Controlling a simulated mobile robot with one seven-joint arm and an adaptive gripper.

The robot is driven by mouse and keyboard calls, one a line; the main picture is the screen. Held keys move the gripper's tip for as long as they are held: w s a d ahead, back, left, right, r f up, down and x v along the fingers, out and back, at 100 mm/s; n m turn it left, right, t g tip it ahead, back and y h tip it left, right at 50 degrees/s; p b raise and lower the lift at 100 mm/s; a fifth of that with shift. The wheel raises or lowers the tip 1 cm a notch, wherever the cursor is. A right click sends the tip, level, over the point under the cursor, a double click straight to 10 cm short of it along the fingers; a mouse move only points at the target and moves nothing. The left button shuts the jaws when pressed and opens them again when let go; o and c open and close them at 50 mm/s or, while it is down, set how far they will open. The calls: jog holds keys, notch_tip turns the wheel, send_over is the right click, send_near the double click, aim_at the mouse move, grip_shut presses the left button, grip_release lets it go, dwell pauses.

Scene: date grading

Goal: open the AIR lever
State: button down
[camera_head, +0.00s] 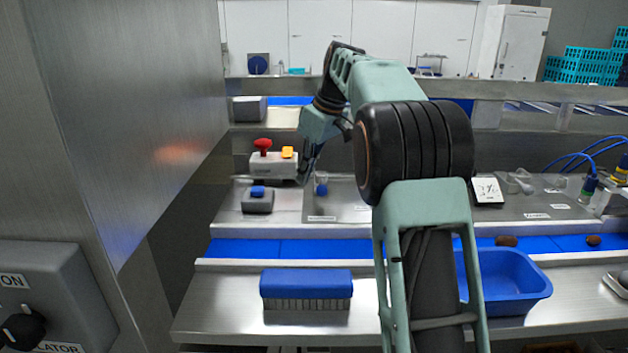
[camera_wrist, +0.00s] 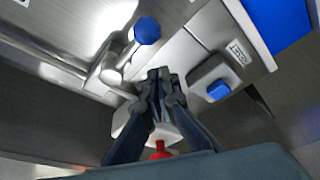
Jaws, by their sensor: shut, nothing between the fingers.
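The lever with a round blue knob (camera_wrist: 147,31) is in the wrist view's upper middle, its metal stem running down-left to a pale fitting (camera_wrist: 112,72). I take it for the AIR lever; no AIR label is readable. In the head view the blue knob (camera_head: 321,189) is small, behind the table's front strip. My gripper (camera_wrist: 158,76) is shut and empty, its fingertips below and slightly right of the knob in the wrist view, apart from it. In the head view my gripper (camera_head: 307,168) is partly hidden by my arm, just above and left of the knob.
A grey box with a red mushroom button (camera_head: 262,145) and yellow button (camera_head: 287,152) stands close left of my gripper. A small box with a blue button (camera_head: 257,192) sits in front of it. A blue brush (camera_head: 306,284) and blue tray (camera_head: 510,290) lie nearer.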

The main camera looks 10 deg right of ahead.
aim_at(321, 189)
jog(key=shift+s+d+f, duration=0.1)
jog(key=shift+s+d, duration=0.85)
jog(key=shift+s, duration=0.1)
